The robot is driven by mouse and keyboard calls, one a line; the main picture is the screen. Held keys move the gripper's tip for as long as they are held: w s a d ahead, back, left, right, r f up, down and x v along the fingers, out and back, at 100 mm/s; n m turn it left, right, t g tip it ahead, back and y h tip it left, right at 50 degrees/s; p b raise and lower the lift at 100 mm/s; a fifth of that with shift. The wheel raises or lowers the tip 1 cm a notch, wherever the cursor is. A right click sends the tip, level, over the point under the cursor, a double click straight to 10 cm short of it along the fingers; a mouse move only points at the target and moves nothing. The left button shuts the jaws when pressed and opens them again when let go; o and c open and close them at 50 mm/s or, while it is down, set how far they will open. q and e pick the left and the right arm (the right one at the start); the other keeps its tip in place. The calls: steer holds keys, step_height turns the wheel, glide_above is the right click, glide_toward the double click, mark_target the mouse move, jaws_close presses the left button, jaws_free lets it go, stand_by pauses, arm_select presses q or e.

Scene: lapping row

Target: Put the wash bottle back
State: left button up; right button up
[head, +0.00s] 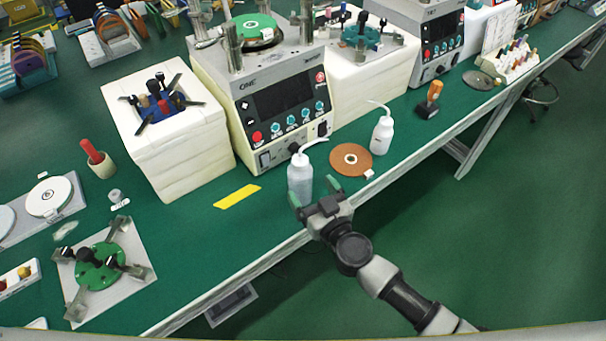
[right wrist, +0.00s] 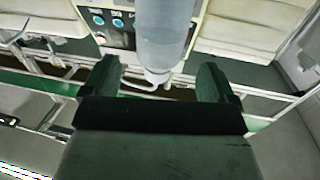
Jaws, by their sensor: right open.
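A translucent white wash bottle (head: 300,178) with a bent spout stands upright on the green bench near its front edge, in front of the control machine. My right gripper (head: 319,202) is open and empty, at the bench edge just in front of this bottle. In the right wrist view the bottle (right wrist: 162,40) lines up with the gap between the open fingers (right wrist: 160,85); whether they touch it I cannot tell. A second white wash bottle (head: 382,136) stands farther right. A yellow strip (head: 237,196) lies on the bench to the left. My left gripper is not in view.
An orange-brown disc (head: 339,166) lies just right of the near bottle. The control machine (head: 262,105) stands behind it, beside a white block stack (head: 180,165). A plate with a green disc (head: 140,258) lies at left.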

steer(key=v, duration=0.6)
steer(key=shift+s, duration=0.1)
steer(key=s+d+f+g+h, duration=0.1)
steer(key=s+d+f+g, duration=0.15)
steer(key=f, duration=0.65)
steer(key=s+d+f+g+h, duration=0.15)
steer(key=d+f, duration=0.25)
steer(key=f, duration=0.5)
steer(key=s+d+f+g+h, duration=0.2)
steer(key=d+f, duration=0.1)
steer(key=f, duration=0.6)
steer(key=s+d+f+m+g+h, duration=0.1)
steer(key=s+d+f+g, duration=0.2)
steer(key=s, duration=0.6)
steer(key=s+d+f+m+g+h, duration=0.1)
steer(key=s+d+f+g, duration=0.1)
steer(key=s+f, duration=0.6)
steer(key=s+d+f+m+g+h, duration=0.1)
steer(key=s+d+f+g, duration=0.2)
steer(key=s, duration=0.9)
step_height(320, 180, down, 3)
steer(key=shift+d+r+g+h, duration=0.15)
steer(key=shift+d+g+h, duration=0.2)
steer(key=shift+g, duration=0.15)
